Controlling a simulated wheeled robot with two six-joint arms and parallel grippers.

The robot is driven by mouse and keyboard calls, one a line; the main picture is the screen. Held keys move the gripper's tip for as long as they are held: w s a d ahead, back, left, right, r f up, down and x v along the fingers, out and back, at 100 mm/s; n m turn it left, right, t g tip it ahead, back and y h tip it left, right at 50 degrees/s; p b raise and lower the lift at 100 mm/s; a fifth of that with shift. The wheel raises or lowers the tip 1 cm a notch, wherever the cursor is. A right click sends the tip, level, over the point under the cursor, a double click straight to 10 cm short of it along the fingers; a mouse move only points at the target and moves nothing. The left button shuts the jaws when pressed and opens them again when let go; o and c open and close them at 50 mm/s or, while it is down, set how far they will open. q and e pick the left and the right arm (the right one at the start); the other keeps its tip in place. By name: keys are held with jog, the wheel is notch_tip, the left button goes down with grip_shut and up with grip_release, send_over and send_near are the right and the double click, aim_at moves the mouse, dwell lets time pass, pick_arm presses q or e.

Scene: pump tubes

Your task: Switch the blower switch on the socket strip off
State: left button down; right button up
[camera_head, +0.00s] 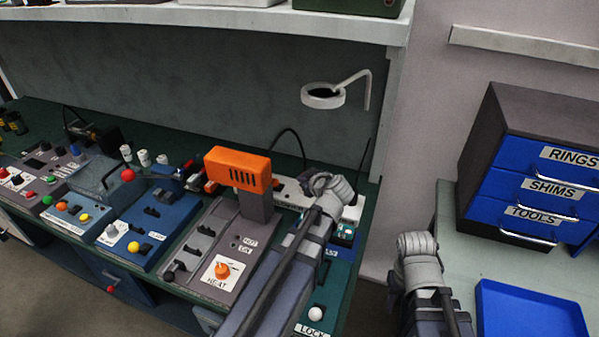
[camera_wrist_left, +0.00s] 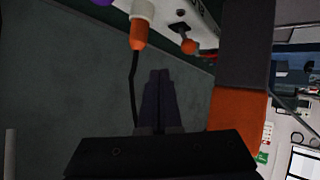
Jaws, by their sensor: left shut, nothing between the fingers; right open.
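The white socket strip (camera_head: 290,193) lies behind the orange blower on the bench, partly hidden by my left arm. In the left wrist view the strip (camera_wrist_left: 205,28) is at the top, with an orange-tipped switch lever (camera_wrist_left: 188,46) on it. A white plug with an orange collar (camera_wrist_left: 139,30) and a black cable is beside it. My left gripper (camera_wrist_left: 158,76) is shut and empty, with its fingertips apart from the strip and lever. In the head view my left gripper (camera_head: 333,187) is over the strip's right part, its fingers hidden. My right gripper (camera_head: 417,255) is open, away from the strip.
The orange blower (camera_head: 238,168) stands left of my left arm; its orange body (camera_wrist_left: 235,120) is close right of the fingers in the wrist view. Control panels (camera_head: 150,225) fill the bench's left. Blue drawers (camera_head: 530,185) and a blue tray (camera_head: 527,312) are right.

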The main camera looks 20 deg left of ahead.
pick_arm(q)
jog(key=shift+v, duration=1.15)
jog(key=shift+s+f, duration=0.1)
jog(key=shift+f, duration=0.1)
jog(key=s+d+f+m+g+h, duration=0.2)
jog(key=s+d+f+m, duration=0.1)
jog(key=s+d, duration=0.1)
jog(key=s+d+f+m+g+h, duration=0.1)
jog(key=s+d+f+m, duration=0.2)
jog(key=s+d+m, duration=0.1)
jog(key=s+d+f+m+g+h, duration=0.2)
jog(key=s+d+f+m, duration=0.1)
jog(key=s+d, duration=0.3)
jog(key=shift+d+f+m+g+h+p, duration=0.15)
jog(key=shift+d+m+g+h+p, duration=0.15)
jog(key=shift+d+m, duration=0.55)
jog(key=s+d+m, duration=0.1)
jog(key=s+d, duration=0.1)
jog(key=s+d+m+g+h, duration=0.1)
jog(key=s+d+m, duration=0.1)
jog(key=s+d+f+m+g+h, duration=0.1)
jog(key=s+d, duration=0.1)
jog(key=shift+s+d+m, duration=0.1)
jog(key=shift+s+m, duration=0.15)
jog(key=shift+s, duration=0.05)
